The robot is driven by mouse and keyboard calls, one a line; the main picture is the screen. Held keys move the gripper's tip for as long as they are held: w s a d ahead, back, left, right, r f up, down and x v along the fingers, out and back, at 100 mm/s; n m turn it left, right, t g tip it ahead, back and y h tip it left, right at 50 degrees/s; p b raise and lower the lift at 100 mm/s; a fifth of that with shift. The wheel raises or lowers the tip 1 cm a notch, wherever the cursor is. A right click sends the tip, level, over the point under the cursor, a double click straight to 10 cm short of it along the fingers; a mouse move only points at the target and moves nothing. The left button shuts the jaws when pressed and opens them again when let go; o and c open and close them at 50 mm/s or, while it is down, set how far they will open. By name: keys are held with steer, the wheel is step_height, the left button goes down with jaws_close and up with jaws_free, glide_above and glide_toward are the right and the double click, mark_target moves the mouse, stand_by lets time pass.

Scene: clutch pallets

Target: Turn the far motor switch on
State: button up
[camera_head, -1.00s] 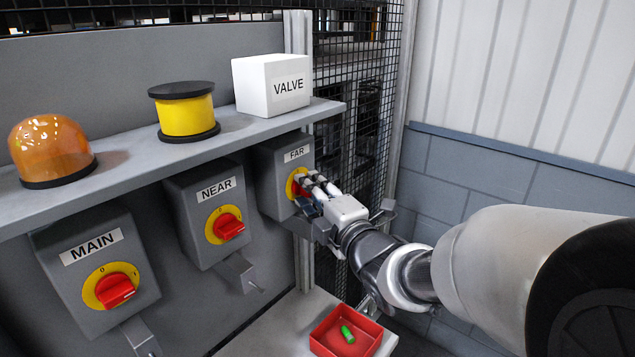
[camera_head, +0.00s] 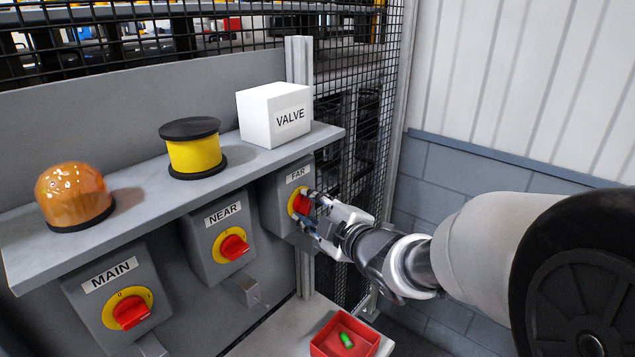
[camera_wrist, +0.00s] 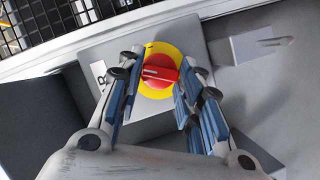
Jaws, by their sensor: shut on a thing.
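The far motor switch is a grey box (camera_head: 273,192) labelled FAR, with a yellow plate and a red knob (camera_head: 300,204). My gripper (camera_head: 309,206) is at its front, one finger above the knob and one below. In the wrist view, the red knob (camera_wrist: 159,72) lies between the blue-padded fingertips of my gripper (camera_wrist: 160,68). The fingers are shut on the knob, across its ends. The white pointer line on the knob lies nearly level in that view. The fingers partly hide the yellow plate (camera_wrist: 165,50).
The NEAR switch (camera_head: 232,245) and MAIN switch (camera_head: 130,311) are to the left. A shelf (camera_head: 130,222) above bears an orange beacon (camera_head: 72,195), a yellow-black spool (camera_head: 193,155) and a VALVE box (camera_head: 271,117). A red tray (camera_head: 318,345) with a green piece is below. Wire mesh (camera_head: 345,130) stands behind.

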steer(key=m+g+p, duration=0.1)
steer(key=m+p, duration=0.1)
steer(key=p, duration=0.3)
steer(key=r+m+g+p, duration=0.1)
steer(key=m+p, duration=0.1)
steer(key=p, duration=0.4)
steer(key=shift+w+d+m+g+y, duration=0.15)
steer(key=shift+w+m+g+y, duration=0.05)
steer(key=shift+m+g+y, duration=0.2)
steer(key=m+g+p, duration=0.1)
steer(key=m+p, duration=0.1)
steer(key=p, duration=0.3)
steer(key=shift+w+d+y+p, duration=0.1)
steer(key=shift+y+p, duration=0.2)
steer(key=shift+y, duration=0.1)
steer(key=p, duration=0.1)
steer(key=m+g+p, duration=0.1)
steer(key=p, duration=0.1)
steer(key=shift+f+m+y, duration=0.2)
steer(key=shift+m+y, duration=0.1)
steer(key=shift+f, duration=0.1)
steer(key=o, duration=1.1)
steer(key=shift+c, duration=0.2)
